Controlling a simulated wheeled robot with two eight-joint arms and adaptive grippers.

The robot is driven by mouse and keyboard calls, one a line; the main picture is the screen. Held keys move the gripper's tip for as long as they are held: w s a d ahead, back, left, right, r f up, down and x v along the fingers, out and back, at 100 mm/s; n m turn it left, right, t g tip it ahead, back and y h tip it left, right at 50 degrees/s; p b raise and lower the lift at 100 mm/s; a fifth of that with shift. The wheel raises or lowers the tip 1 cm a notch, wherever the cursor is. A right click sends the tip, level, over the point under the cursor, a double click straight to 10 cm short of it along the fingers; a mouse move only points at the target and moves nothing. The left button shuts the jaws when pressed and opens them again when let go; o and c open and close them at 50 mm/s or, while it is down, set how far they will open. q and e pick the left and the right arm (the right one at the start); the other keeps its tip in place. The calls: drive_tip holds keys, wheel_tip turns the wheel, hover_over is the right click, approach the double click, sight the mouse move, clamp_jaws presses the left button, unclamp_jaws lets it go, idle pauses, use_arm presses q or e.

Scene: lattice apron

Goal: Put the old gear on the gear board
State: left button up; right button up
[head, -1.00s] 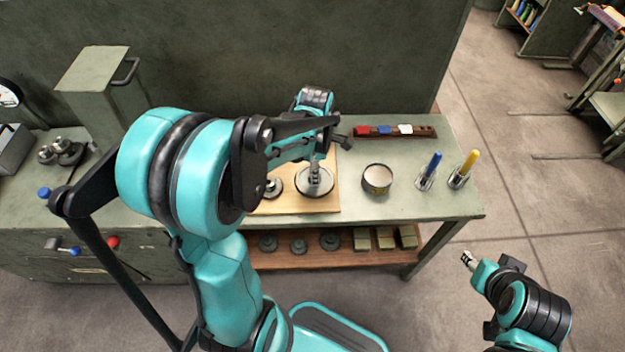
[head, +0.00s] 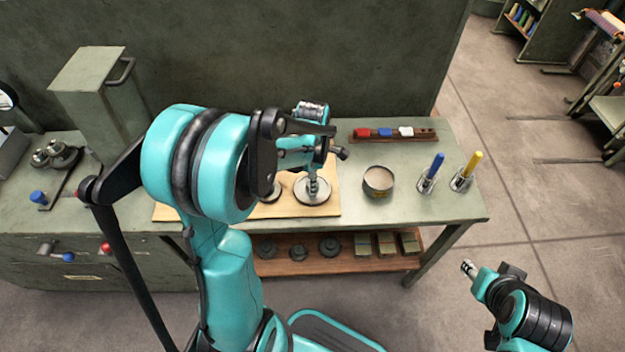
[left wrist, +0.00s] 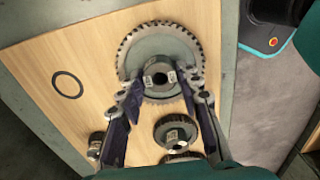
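A large grey toothed gear (head: 301,196) with a raised hub lies flat on the pale wooden gear board (head: 280,210). The gear (left wrist: 160,45) and its labelled hub also show in the left wrist view. My left gripper (head: 312,188) points down over this gear. In the left wrist view its two fingers (left wrist: 161,92) stand apart on either side of the hub, with gaps visible. Smaller gears (left wrist: 176,131) sit lower on the board, and a dark ring mark (left wrist: 67,84) lies at left. I cannot tell which gear is the old one. My right gripper (head: 468,268) hangs empty beyond the bench's front.
A round tin (head: 378,181), a blue-handled tool (head: 431,172) and a yellow-handled tool (head: 467,170) in holders stand right of the board. A rack (head: 395,135) lies behind. Dark gears (head: 298,251) and several small blocks (head: 385,244) sit on the lower shelf.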

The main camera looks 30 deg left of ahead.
use_arm(q)
drive_tip(key=o, duration=0.3)
wheel_tip(320, 180, up, 11)
drive_tip(key=p, duration=0.5)
drive_tip(key=s+d+r+m+t, duration=0.2)
drive_tip(key=s+d+m+t, duration=0.1)
drive_tip(key=m, duration=0.9)
drive_tip(key=s+d+r+m+t, duration=0.3)
drive_tip(key=s+d+m, duration=0.3)
drive_tip(key=m, duration=0.6)
drive_tip(key=shift+s+d+r+t, duration=0.3)
drive_tip(key=shift+s+t, duration=0.3)
drive_tip(key=shift+s, duration=0.3)
